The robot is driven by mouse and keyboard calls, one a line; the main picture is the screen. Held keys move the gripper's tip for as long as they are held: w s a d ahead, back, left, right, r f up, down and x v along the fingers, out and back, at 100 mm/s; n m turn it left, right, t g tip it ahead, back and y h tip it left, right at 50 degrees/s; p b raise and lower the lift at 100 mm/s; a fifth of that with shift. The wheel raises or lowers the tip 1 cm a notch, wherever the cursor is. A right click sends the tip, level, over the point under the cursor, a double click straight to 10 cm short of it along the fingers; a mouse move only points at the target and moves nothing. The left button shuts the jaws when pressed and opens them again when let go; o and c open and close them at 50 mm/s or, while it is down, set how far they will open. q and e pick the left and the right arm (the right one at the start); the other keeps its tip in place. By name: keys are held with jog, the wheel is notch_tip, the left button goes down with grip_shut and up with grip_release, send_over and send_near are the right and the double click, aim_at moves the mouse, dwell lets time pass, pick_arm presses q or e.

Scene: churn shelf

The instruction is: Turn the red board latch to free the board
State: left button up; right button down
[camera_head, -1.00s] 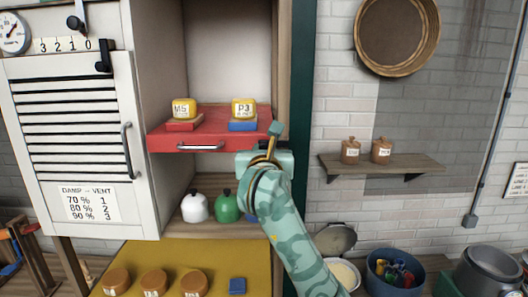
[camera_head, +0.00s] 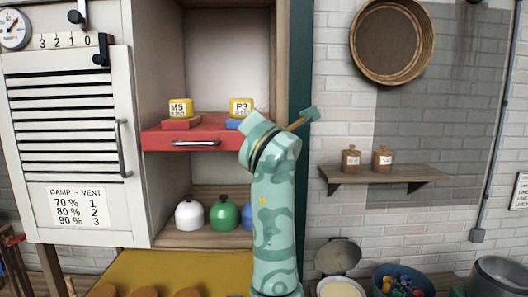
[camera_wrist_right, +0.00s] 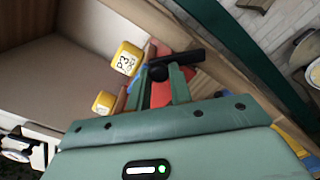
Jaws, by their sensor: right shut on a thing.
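The red board (camera_head: 218,131) is a shelf in the open cabinet, with a pale handle (camera_head: 195,142) on its front. A dark latch lever (camera_wrist_right: 182,59) shows at its right-hand side in the right wrist view. My right gripper (camera_wrist_right: 164,76) is shut on this lever, its two green fingers reaching it at the cabinet's side wall. In the head view my right arm hides the latch and the fingertips. Part of the red board also shows between and beside the fingers in the wrist view (camera_wrist_right: 160,94). My left gripper is not in view.
Yellow blocks marked M5 (camera_head: 180,108) and P3 (camera_head: 241,107) stand on coloured bases on the board. White (camera_head: 189,216) and green (camera_head: 224,214) kettle-like weights stand below. A slatted door (camera_head: 68,125) is at left; a wall shelf (camera_head: 385,174) at right.

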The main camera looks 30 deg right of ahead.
jog(key=shift+s+d+r+m+b, duration=0.3)
jog(key=shift+d+m+b, duration=0.2)
jog(key=shift+m+b, duration=1)
jog(key=shift+s+d+r+m+b, duration=0.25)
jog(key=shift+d+m+b, duration=0.2)
jog(key=shift+m+b, duration=1.05)
jog(key=shift+s+d+r+m+b, duration=0.3)
jog(key=shift+d+m+b, duration=0.2)
jog(key=shift+m+b, duration=1)
jog(key=c, duration=1.3)
grip_release()
jog(key=shift+d, duration=0.1)
jog(key=b+v, duration=0.2)
jog(key=v, duration=1.4)
jog(key=shift+s+a, duration=0.15)
jog(key=shift+a, duration=0.1)
